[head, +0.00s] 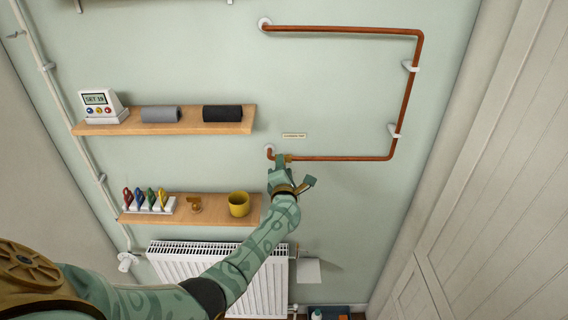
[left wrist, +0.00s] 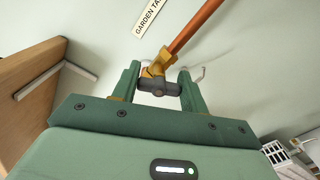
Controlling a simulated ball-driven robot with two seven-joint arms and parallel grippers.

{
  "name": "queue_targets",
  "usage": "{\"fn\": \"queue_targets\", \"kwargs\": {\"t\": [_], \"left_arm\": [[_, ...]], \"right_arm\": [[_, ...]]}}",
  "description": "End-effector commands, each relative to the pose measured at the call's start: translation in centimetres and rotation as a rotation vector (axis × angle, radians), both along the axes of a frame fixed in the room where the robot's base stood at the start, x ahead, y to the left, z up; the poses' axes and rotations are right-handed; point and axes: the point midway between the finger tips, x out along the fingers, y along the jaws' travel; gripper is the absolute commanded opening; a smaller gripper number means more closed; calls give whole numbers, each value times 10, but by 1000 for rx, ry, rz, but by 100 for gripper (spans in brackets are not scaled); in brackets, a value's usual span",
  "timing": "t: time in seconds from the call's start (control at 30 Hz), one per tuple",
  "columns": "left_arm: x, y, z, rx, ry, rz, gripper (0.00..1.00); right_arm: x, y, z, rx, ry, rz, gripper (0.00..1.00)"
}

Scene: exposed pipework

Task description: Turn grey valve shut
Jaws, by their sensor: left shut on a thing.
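The grey valve (left wrist: 158,87) shows in the left wrist view as a grey handle on a brass body (left wrist: 154,70), at the end of a copper pipe (left wrist: 193,27). My left gripper (left wrist: 159,88) has one finger at each end of the grey handle and is shut on it. In the head view my left gripper (head: 282,164) is at the lower copper pipe (head: 340,158), near its left end, and hides most of the valve. The handle looks roughly crosswise to the pipe in the wrist view. My right gripper is not in view.
A label (head: 293,136) is on the wall above the valve. To the left are an upper shelf (head: 190,128) with rolls and a lower shelf (head: 235,215) with a yellow mug (head: 239,204). A radiator (head: 190,280) stands below.

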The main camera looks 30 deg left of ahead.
Motion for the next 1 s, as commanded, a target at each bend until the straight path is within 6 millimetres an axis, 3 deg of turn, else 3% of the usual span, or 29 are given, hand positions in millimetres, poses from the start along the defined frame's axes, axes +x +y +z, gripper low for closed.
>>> {"fn": "queue_targets", "kwargs": {"t": [0.5,1.0], "left_arm": [[0,-1,-3,307,194,-1,21],[0,-1,-5,382,238,-2,21]], "right_arm": [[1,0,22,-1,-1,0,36],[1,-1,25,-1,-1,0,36]]}}
